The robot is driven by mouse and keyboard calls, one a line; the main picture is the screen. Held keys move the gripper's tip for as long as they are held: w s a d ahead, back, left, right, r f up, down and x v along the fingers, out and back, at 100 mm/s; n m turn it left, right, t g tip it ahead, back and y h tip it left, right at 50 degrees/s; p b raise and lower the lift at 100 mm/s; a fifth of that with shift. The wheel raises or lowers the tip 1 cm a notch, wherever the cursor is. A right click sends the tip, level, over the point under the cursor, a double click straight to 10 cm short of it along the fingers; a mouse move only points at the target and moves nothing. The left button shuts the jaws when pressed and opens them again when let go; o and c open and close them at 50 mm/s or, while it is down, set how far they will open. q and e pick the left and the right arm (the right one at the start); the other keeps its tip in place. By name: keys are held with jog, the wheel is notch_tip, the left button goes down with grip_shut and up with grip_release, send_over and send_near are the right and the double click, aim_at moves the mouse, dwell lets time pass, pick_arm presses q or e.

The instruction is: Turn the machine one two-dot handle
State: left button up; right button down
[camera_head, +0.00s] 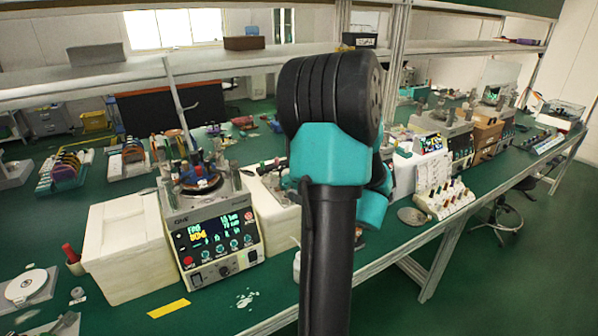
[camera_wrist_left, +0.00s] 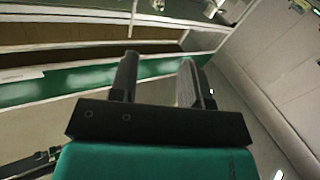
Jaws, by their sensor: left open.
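A lapping machine (camera_head: 213,240) with a lit display, buttons and a red knob stands on the green bench left of centre in the head view. A round plate with upright posts tops it. I cannot make out which machine is one, or any two-dot handle. My black and teal arm rises through the middle of the head view and hides part of the bench; its fingers cannot be made out there. In the left wrist view my left gripper (camera_wrist_left: 159,60) is open and empty, its two fingers apart before shelves and floor, away from any handle. My right gripper is not seen.
A white box (camera_head: 125,250) stands left of the machine. A white block with several small knobs (camera_head: 443,199) sits right of my arm. More machines (camera_head: 445,130) line the bench further right. Shelves (camera_head: 440,47) run above. A yellow strip (camera_head: 168,308) lies on the bench's front.

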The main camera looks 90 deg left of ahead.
aim_at(249, 173)
pick_arm(q)
jog(key=x, duration=1.7)
jog(key=shift+s+a, duration=0.15)
jog(key=shift+a, duration=0.05)
grip_shut()
dwell(0.4)
